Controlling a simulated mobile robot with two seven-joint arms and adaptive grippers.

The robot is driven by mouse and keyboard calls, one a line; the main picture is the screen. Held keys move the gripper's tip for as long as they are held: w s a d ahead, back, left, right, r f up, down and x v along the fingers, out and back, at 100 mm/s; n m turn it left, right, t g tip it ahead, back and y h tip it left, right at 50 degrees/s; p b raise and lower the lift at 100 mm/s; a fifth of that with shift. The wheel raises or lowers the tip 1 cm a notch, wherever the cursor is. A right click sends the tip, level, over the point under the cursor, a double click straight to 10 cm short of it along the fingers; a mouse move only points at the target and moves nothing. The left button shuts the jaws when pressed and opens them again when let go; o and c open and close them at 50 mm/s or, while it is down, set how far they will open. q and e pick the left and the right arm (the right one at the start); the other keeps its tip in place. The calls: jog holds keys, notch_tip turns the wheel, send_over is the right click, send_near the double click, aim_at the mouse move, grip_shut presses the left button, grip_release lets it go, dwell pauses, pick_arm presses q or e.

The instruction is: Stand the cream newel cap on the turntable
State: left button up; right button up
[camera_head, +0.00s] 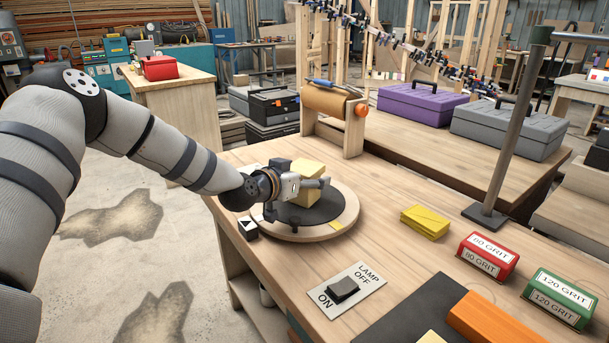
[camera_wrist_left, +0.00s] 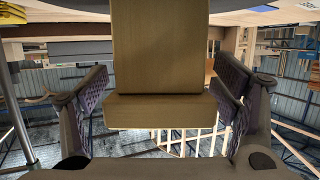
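The cream newel cap (camera_head: 308,182) stands upright on the dark top of the round wooden turntable (camera_head: 338,222), its wider slab uppermost. In the left wrist view, which is upside down, the cap (camera_wrist_left: 158,55) fills the middle and its wider slab shows lower in the picture. My left gripper (camera_head: 297,199) is around the cap at turntable height. Its two fingers (camera_wrist_left: 160,95) are spread, one on each side of the cap; whether either pad touches it I cannot tell. The gripper hides part of the cap's lower body in the head view. My right gripper is not in view.
A lamp switch plate (camera_head: 345,290), a yellow pad (camera_head: 425,221), red (camera_head: 487,257) and green (camera_head: 559,298) grit boxes and a dark metal post (camera_head: 510,130) are on the bench. A roller stand (camera_head: 334,105) is behind the turntable.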

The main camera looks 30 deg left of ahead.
aim_at(300, 170)
pick_arm(q)
jog(key=shift+r, duration=0.35)
jog(key=s+r, duration=0.1)
jog(key=s+r+p, duration=0.1)
jog(key=s, duration=0.1)
jog(key=f+v, duration=0.1)
jog(key=v, duration=0.7)
jog(key=shift+s, duration=0.4)
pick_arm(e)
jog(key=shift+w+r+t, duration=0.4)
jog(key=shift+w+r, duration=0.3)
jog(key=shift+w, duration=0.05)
pick_arm(q)
jog(key=shift+f, duration=0.15)
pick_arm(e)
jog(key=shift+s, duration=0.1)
